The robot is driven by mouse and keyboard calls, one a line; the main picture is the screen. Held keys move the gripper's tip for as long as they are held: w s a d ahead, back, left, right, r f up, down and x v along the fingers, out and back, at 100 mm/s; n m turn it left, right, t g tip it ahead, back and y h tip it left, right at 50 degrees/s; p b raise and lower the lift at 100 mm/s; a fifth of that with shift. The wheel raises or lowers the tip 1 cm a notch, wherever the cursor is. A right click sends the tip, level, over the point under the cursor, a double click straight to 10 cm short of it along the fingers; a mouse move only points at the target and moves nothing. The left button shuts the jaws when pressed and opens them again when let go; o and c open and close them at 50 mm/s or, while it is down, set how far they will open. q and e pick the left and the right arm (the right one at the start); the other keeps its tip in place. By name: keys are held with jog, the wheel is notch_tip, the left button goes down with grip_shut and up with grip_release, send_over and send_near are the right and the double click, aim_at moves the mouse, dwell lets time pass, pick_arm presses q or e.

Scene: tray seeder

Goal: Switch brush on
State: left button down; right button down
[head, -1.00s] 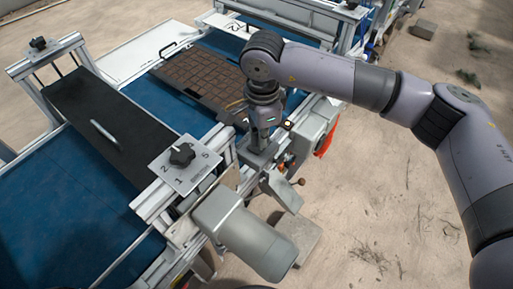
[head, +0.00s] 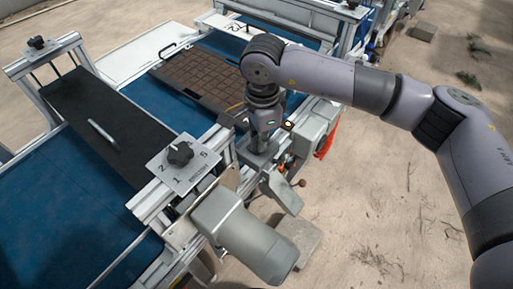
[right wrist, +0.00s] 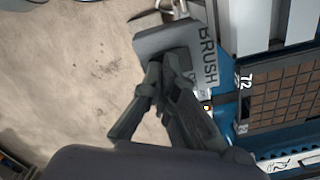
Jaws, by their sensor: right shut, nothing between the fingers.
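A grey box labelled BRUSH (right wrist: 208,62) is in the right wrist view, at the upper middle. My right gripper (right wrist: 168,62) is shut and empty, with its fingertips over the face of this box. The fingers cover part of the box, so the switch on it is hidden. I cannot tell whether the fingertips touch it. In the head view my right gripper (head: 262,142) points down at the near side of the seeder line, beside the conveyor. My left gripper is not in view.
A brown celled tray (head: 203,72) lies on the blue conveyor (head: 45,205). A numbered dial plate (head: 176,172) and a grey motor (head: 243,232) stand close to the gripper. A red part (head: 326,142) hangs at the right. Sandy ground at the right is free.

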jog(key=shift+f+b, duration=0.35)
jog(key=shift+r+p, duration=0.3)
jog(key=shift+r, duration=0.5)
jog(key=shift+r+p, duration=0.75)
jog(key=shift+r, duration=2)
jog(key=shift+s+f, duration=0.1)
